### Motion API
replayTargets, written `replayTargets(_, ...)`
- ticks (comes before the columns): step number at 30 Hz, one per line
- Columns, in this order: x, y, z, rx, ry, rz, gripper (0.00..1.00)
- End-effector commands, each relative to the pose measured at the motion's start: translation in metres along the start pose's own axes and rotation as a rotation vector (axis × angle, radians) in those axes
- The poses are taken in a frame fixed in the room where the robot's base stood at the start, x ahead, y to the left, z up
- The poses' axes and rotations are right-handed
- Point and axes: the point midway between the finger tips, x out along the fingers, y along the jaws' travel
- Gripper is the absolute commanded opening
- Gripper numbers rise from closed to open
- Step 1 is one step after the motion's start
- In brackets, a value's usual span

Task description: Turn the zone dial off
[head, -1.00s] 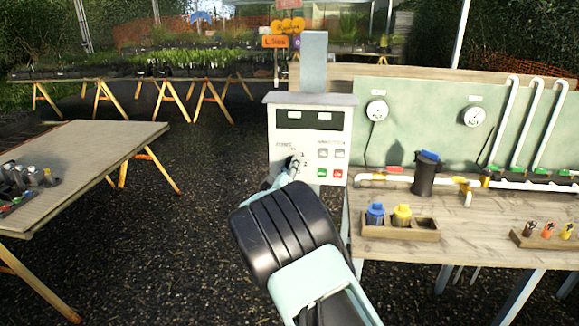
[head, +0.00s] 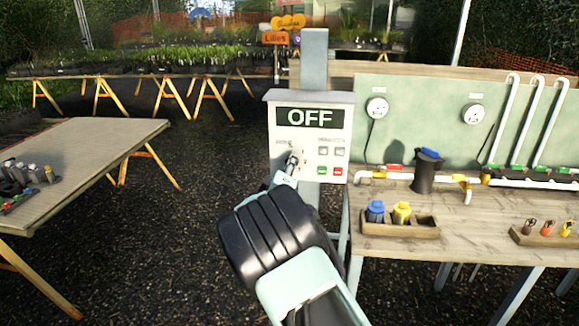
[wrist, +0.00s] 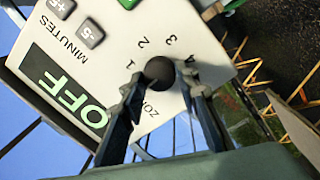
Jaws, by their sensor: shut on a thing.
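The control box (head: 325,158) stands on a post to the left of the workbench, and its display (head: 310,118) reads OFF. In the wrist view the display (wrist: 68,97) also reads OFF. The zone dial (wrist: 159,72) is a round dark knob with the numbers 1 to 4 and the word ZONE around it. My gripper (wrist: 160,85) has one finger on each side of the dial and is shut on it. In the head view my gripper (head: 288,172) reaches the box's lower left, and my arm hides most of the dial.
Green and red buttons (head: 338,171) and grey minutes buttons (head: 340,151) sit right of the dial. The workbench (head: 470,215) on the right holds a dark canister (head: 425,172) and a wooden tray (head: 400,230). A table (head: 85,165) stands at left, with open ground between.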

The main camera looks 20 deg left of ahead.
Motion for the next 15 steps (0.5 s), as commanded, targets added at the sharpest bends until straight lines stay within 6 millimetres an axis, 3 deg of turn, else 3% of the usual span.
replayTargets(1,0.0001,0.0002,0.0002,-0.002,0.0,0.0,0.05)
replayTargets(2,0.0002,0.0002,0.0002,-0.002,0.0,0.001,0.3)
replayTargets(6,0.0001,0.0002,0.0003,-0.001,0.0,0.0,0.45)
replayTargets(15,-0.0007,0.0,0.0002,0.0,0.0,0.0,0.47)
